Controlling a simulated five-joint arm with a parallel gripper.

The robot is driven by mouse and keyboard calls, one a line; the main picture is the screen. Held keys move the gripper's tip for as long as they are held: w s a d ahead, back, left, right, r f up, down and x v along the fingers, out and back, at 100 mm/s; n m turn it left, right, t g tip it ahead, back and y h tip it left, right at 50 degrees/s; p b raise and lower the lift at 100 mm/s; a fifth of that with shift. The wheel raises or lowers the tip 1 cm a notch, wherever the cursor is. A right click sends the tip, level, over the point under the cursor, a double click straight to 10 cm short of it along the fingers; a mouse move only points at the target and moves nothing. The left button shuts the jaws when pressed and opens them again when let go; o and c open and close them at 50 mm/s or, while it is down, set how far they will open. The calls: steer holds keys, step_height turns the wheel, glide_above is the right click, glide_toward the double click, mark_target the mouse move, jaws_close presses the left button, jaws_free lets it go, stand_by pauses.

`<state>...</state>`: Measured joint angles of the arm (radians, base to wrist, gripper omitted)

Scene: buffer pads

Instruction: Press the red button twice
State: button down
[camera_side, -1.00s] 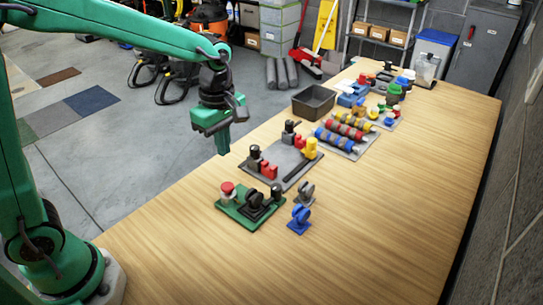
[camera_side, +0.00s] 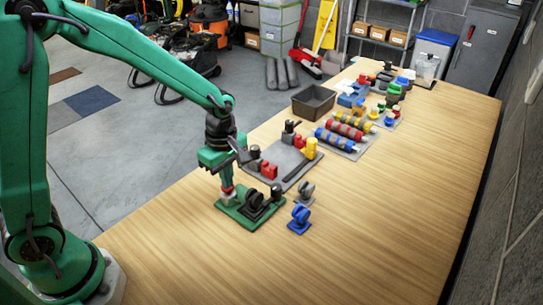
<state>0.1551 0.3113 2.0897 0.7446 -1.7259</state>
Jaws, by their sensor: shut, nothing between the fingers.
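The red button (camera_side: 228,192) sits on a pale round housing at the left end of a green base plate (camera_side: 238,217) on the wooden table. My gripper (camera_side: 227,184) is shut and empty, pointing down, with its fingertips at the top of the button. The fingers hide much of the red cap. They look to be touching it, but how far it is pushed in cannot be told. Black parts with a dark wheel (camera_side: 256,203) stand on the same plate, right of the button.
A grey wheel piece (camera_side: 306,192) and a blue one (camera_side: 299,217) stand right of the plate. Behind it lies a grey board (camera_side: 287,161) with red, black and yellow pieces. A dark bin (camera_side: 313,101) stands farther back. The table's front and right are clear.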

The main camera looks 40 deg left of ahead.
steer(key=shift+f, duration=0.95)
step_height(320, 180, up, 14)
steer(key=shift+r, duration=0.2)
stand_by(0.5)
stand_by(0.8)
